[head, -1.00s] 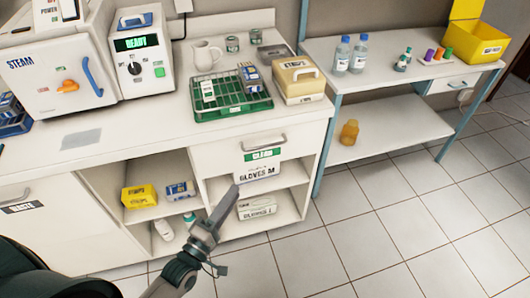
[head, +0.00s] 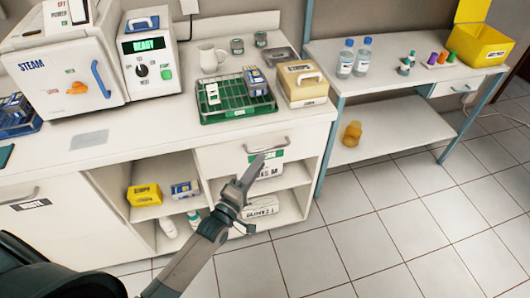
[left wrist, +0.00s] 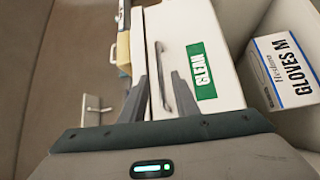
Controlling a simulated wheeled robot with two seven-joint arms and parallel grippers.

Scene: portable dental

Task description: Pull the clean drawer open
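The clean drawer (head: 225,160) is a white front under the counter with a green CLEAN label and a grey bar handle (head: 282,141). It looks closed. My left gripper (head: 256,166) is in front of it, just below the handle in the head view, and covers part of the label. In the left wrist view the fingers (left wrist: 158,90) stand apart, with the handle (left wrist: 159,65) showing between and beyond them. Whether the fingertips touch the handle or drawer front (left wrist: 205,45) I cannot tell. My right gripper is not in view.
Below the drawer, an open shelf holds a glove box (left wrist: 282,72). The counter above carries a green tray (head: 215,116) and a beige box (head: 303,95). A side table (head: 385,130) stands to the right. The tiled floor in front is clear.

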